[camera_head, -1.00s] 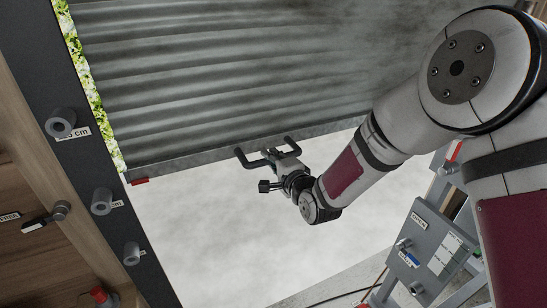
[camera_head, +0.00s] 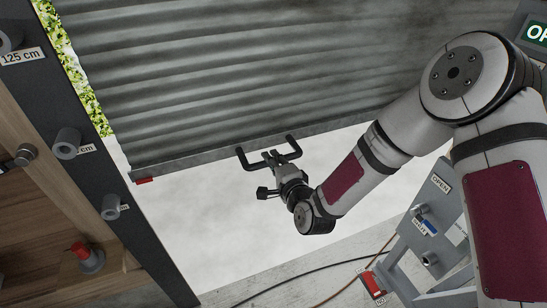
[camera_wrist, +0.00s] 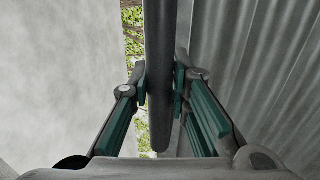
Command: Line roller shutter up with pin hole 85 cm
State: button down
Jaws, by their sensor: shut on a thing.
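The grey corrugated roller shutter (camera_head: 240,75) hangs across the upper picture. A red mark (camera_head: 145,181) sits at the left end of its bottom rail. My gripper (camera_head: 272,158) is shut on the dark handle below the rail; in the wrist view the handle bar (camera_wrist: 160,85) runs between the pads. Pin hole sockets line the dark post: the top one (camera_head: 10,40) has a readable 125 cm label (camera_head: 22,57). The labels of the middle socket (camera_head: 66,143) and lower socket (camera_head: 111,207) are not legible. The rail lies roughly between these two along the post.
A wooden panel (camera_head: 30,230) at left carries a small lever (camera_head: 25,155) and a red-topped pin (camera_head: 80,255). A grey box (camera_head: 440,215) labelled OPEN, with a blue part, stands at right near a red block (camera_head: 373,287). Cables cross the floor.

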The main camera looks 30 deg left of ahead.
jog(key=shift+f, duration=0.15)
jog(key=c, duration=1.5)
grip_release()
jog(key=v, duration=1.2)
jog(key=shift+s, duration=0.1)
